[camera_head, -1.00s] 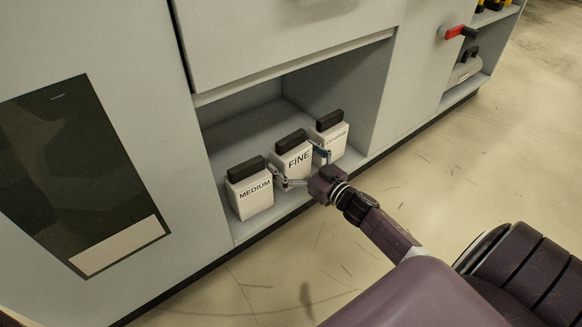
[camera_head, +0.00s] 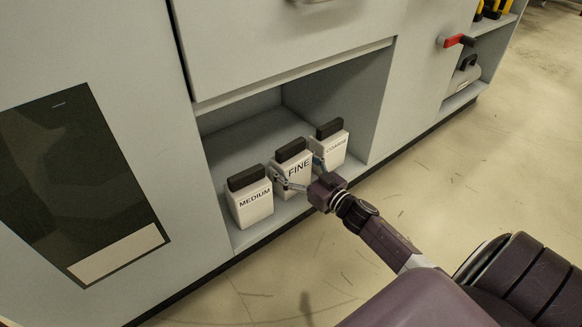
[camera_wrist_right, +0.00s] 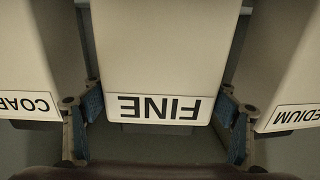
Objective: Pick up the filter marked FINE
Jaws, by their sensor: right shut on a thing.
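The filter marked FINE (camera_head: 295,176) is a white block with a black top, standing in the low cabinet recess between two similar filters. My right gripper (camera_head: 301,174) is shut on it, one finger on each side. In the right wrist view the FINE filter (camera_wrist_right: 160,60) fills the middle with its label upside down, and the blue finger pads of the right gripper (camera_wrist_right: 160,120) press at its lower sides. The filter marked MEDIUM (camera_head: 251,204) stands to its left and the COARSE filter (camera_head: 336,150) to its right. My left gripper is not in view.
The recess floor (camera_head: 291,211) has a narrow bare strip in front of the filters. The fingers sit in tight gaps beside the neighbouring filters. A drawer front (camera_head: 290,45) hangs above the recess. A red handle (camera_head: 459,41) sticks out at the right.

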